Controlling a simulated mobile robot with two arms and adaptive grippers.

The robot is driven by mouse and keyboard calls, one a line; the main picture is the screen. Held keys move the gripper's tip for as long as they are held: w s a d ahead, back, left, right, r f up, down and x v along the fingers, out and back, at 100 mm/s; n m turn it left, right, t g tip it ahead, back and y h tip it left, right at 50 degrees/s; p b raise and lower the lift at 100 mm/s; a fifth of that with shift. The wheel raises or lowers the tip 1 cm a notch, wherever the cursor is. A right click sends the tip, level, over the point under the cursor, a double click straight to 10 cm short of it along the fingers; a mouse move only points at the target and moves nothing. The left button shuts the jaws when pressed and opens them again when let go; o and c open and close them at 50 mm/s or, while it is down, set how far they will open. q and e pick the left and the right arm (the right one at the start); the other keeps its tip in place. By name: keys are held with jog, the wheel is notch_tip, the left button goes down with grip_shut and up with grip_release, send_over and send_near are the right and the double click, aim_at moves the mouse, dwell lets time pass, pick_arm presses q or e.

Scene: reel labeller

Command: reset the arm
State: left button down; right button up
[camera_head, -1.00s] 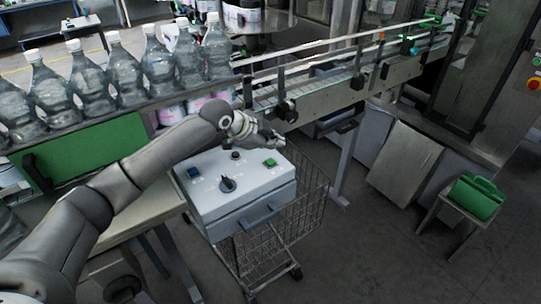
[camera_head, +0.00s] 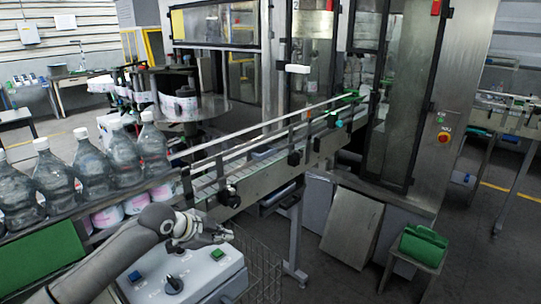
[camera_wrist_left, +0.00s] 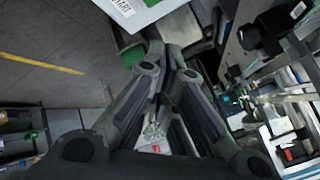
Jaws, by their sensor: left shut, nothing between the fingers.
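My left arm (camera_head: 125,255) comes in from the lower left of the head view. Its left gripper (camera_head: 222,234) is just above the back edge of a grey control box (camera_head: 195,283). The gripper is shut and empty. The box carries a blue button (camera_head: 134,277), a black knob (camera_head: 174,285) and a green button (camera_head: 217,254). In the left wrist view, my gripper fingers (camera_wrist_left: 170,65) come together with nothing visible held between them. A white label reading START (camera_wrist_left: 130,8) shows past them at the top. My right gripper is not in view.
Several large clear bottles (camera_head: 92,172) stand in a row at the left. A conveyor (camera_head: 265,170) runs behind the gripper towards the machine. A wire cart (camera_head: 262,275) is beside the box. A green case (camera_head: 423,243) rests on a stool at the right. Floor is open between them.

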pick_arm(q)
jog(key=s+d+f+n+g, duration=0.1)
jog(key=s+d+f+n, duration=0.1)
jog(key=s+d+f, duration=0.5)
jog(key=s+d+f+n+g, duration=0.1)
jog(key=s+f, duration=0.4)
jog(key=s, duration=0.5)
jog(key=s+a+f+n+g+y, duration=0.1)
jog(key=s+a+n+y, duration=0.2)
jog(key=s, duration=0.5)
jog(key=s+a+f+n, duration=0.1)
jog(key=s+a+n, duration=0.3)
jog(key=s, duration=0.3)
jog(key=s+a+f+n+g+y, duration=0.1)
jog(key=s+a+f+n+y, duration=0.2)
jog(key=s, duration=0.5)
notch_tip(320, 180, down, 28)
jog(key=s+f+g+h+b, duration=0.1)
jog(key=s+b, duration=0.1)
jog(key=b, duration=0.2)
jog(key=s+a+f+b, duration=0.2)
jog(key=s+f, duration=0.6)
jog(key=f, duration=0.2)
jog(key=s+a+f+g+b, duration=0.1)
jog(key=s+f+b, duration=0.1)
jog(key=s+f, duration=0.6)
notch_tip(320, 180, down, 2)
jog(key=shift+s+a, duration=0.3)
jog(key=shift+a, duration=0.05)
